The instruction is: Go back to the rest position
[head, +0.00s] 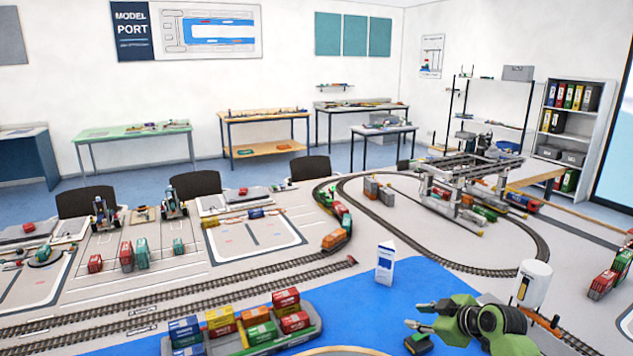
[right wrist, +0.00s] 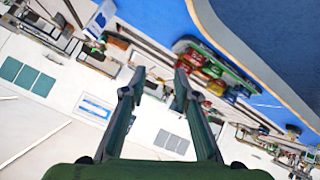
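My right gripper (head: 416,316) is at the lower right of the head view, over the blue mat (head: 375,305). Its two fingers point left and stand apart with nothing between them. In the right wrist view the gripper (right wrist: 160,80) also shows spread, empty fingers. My left gripper is in neither view.
A ship model with coloured containers (head: 250,328) lies on the mat, left of my right gripper. A white milk-carton-like box (head: 385,264) stands behind the gripper, and a white cylinder (head: 532,284) to its right. Tracks and a gantry crane (head: 460,170) lie farther back.

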